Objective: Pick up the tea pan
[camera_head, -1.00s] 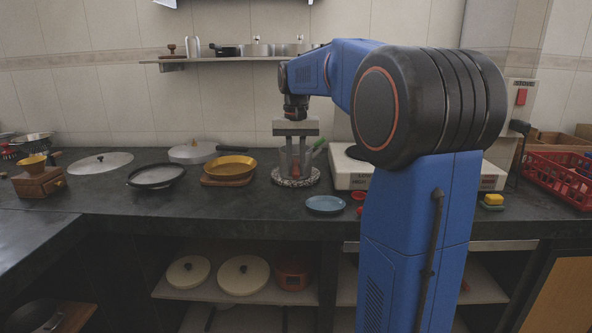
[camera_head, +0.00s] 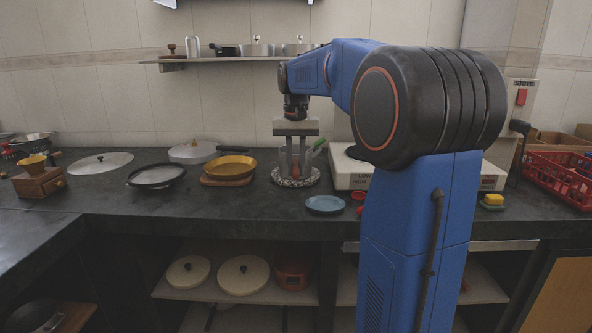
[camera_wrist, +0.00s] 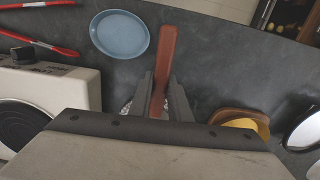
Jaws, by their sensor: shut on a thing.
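My gripper (camera_head: 296,172) points straight down over a round speckled mat (camera_head: 283,182) on the dark counter. In the wrist view its fingers (camera_wrist: 166,100) are shut on a long reddish-brown handle (camera_wrist: 166,55), which I take to be the tea pan's. A small reddish part shows low between the fingers in the head view. The pan's body is hidden by the gripper in the wrist view, and I cannot make it out in the head view. A green-handled item (camera_head: 319,144) is just right of the fingers.
A blue plate (camera_head: 325,204) lies in front to the right. A white stove (camera_head: 347,172) stands right of the mat. A yellow pan (camera_head: 231,167) on a wooden board is to the left. A wall shelf (camera_head: 225,60) hangs behind. The counter's front is mostly clear.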

